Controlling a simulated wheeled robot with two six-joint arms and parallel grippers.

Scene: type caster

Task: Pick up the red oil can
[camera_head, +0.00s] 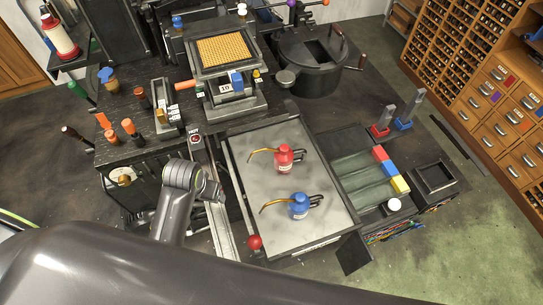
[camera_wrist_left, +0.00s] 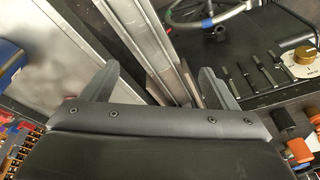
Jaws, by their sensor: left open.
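The red oil can (camera_head: 284,161) stands on the pale stone slab (camera_head: 247,195) in the head view, with its thin brass spout toward the left and dark handle toward the right. A blue oil can (camera_head: 299,208) of the same shape stands nearer on the slab. My left arm reaches in at the left of the slab. My left gripper (camera_wrist_left: 157,84) has its two fingers spread over metal rails in the left wrist view, with nothing seen held between them. It is apart from the red can, which I cannot make out in the wrist view. My right gripper is not in view.
A red ball knob (camera_head: 255,242) stands at the slab's near left corner. Red, blue and yellow blocks (camera_head: 387,168) lie on a tray at right. A press and round pot (camera_head: 312,75) stand behind. Handled tools crowd the dark bench at left. The slab around the cans is clear.

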